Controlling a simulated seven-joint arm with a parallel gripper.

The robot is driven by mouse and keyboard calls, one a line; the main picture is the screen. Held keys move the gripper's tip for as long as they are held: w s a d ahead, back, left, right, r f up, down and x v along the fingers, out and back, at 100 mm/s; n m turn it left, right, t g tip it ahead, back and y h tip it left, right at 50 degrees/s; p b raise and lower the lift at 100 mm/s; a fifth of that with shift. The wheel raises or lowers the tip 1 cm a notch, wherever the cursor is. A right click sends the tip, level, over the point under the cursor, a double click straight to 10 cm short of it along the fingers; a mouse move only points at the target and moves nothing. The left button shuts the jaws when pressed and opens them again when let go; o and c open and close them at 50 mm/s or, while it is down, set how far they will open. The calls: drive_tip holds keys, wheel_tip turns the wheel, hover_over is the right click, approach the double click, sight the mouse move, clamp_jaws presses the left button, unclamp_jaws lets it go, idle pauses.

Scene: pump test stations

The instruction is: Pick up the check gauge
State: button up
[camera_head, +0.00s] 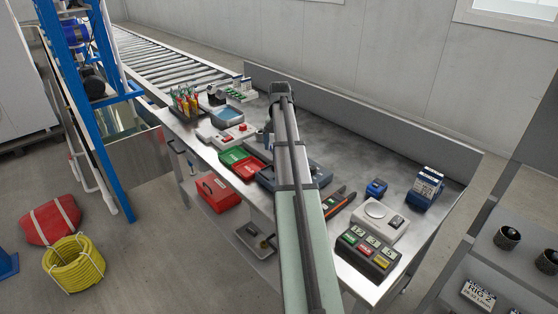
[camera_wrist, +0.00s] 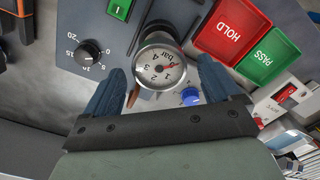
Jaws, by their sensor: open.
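The check gauge (camera_wrist: 160,68) is a round dial with a white face marked "bar", a red needle and a metal rim, in the wrist view. It lies between the two dark blue fingers of my gripper (camera_wrist: 162,70), near their tips. The fingers are open, one on each side of the gauge; whether either touches it I cannot tell. The gauge's lower body is mostly hidden below the dial. In the head view my arm covers this spot, and I cannot make out the gauge or the fingertips.
A grey panel with a black knob (camera_wrist: 90,53) and green button (camera_wrist: 119,9) lies beside the gauge. A red HOLD tray (camera_wrist: 231,28) and green PASS tray (camera_wrist: 265,57) are close by. A blue knob (camera_wrist: 190,96) is near the right finger.

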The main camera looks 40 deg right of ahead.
drive_tip(key=f, duration=0.4)
drive_tip(key=shift+s+a+f, duration=0.2)
drive_tip(key=shift+s+a, duration=0.05)
drive_tip(key=shift+a, duration=0.1)
drive_tip(key=c, duration=1.4)
wheel_tip(320, 180, up, 9)
drive_tip(key=shift+w+f, duration=0.1)
drive_tip(key=shift+f, duration=0.1)
drive_tip(key=shift+r, duration=0.35)
drive_tip(key=shift+w+a+r, duration=0.1)
drive_tip(key=shift+a+r, duration=0.1)
drive_tip(key=w+d, duration=0.3)
drive_tip(key=w, duration=0.4)
drive_tip(key=w+d, duration=0.2)
drive_tip(key=w, duration=0.5)
drive_tip(key=w+d, duration=0.3)
drive_tip(key=w, duration=0.4)
drive_tip(key=shift+w+d+r, duration=0.1)
drive_tip(key=shift+d+r, duration=0.2)
drive_tip(key=shift+r, duration=0.1)
